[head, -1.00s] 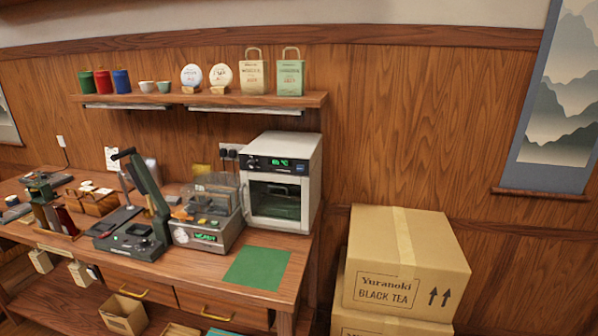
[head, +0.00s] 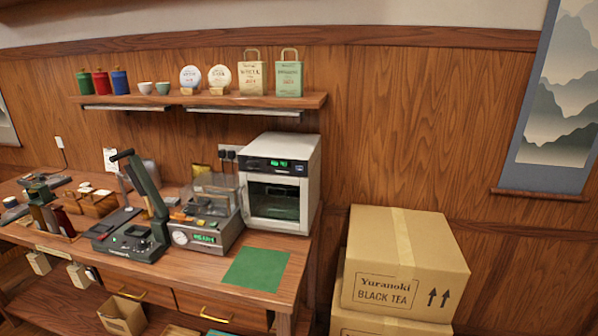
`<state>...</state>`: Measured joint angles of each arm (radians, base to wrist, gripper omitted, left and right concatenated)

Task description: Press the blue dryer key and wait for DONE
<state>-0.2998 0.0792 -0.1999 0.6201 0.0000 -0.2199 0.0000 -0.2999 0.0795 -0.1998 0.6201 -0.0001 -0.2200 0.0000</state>
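The dryer (head: 281,183) is a white box with a dark front panel and a glass door, at the right end of the wooden workbench. Its green lit display (head: 280,163) is on the panel, but the characters are too small to read surely. A small blue key (head: 300,168) shows at the panel's right end. The door looks closed, and the inside is dim with a tray or rack. Neither of my grippers is in view, and nothing touches the dryer.
A green mat (head: 256,269) lies in front of the dryer. A sealing machine (head: 206,215) and a lever press (head: 140,220) stand to its left. A shelf (head: 200,99) hangs above. Stacked cartons (head: 405,265) stand on the floor at right.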

